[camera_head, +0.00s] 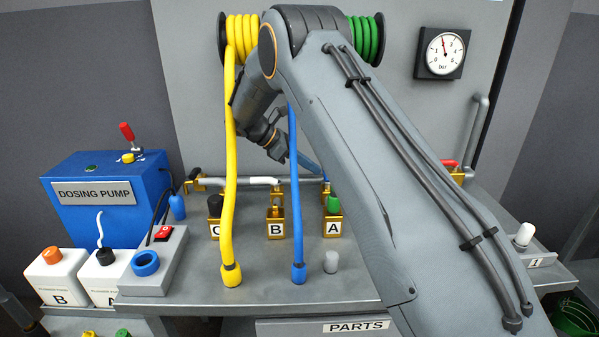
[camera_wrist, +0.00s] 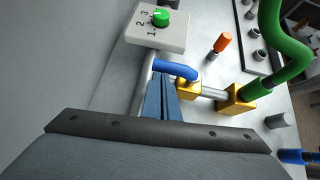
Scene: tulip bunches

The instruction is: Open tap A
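Tap A stands in the middle of the bench, with its brass outlet block (camera_head: 333,226) labelled A. In the wrist view a pipe joins this block (camera_wrist: 236,99) to a brass valve body (camera_wrist: 190,87). My gripper (camera_head: 318,171) points down at the lever. In the wrist view its blue fingers (camera_wrist: 160,80) lie together, tips beside the lever's left end. I cannot tell whether they touch it.
A green hose (camera_wrist: 284,45) ends in block A. A grey box with a green dial (camera_wrist: 159,19) and an orange-topped peg (camera_wrist: 222,43) stand nearby. Yellow (camera_head: 230,160) and blue (camera_head: 295,190) hoses hang in front. Block B (camera_head: 275,228) is left of A. A gauge (camera_head: 442,53) is on the wall.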

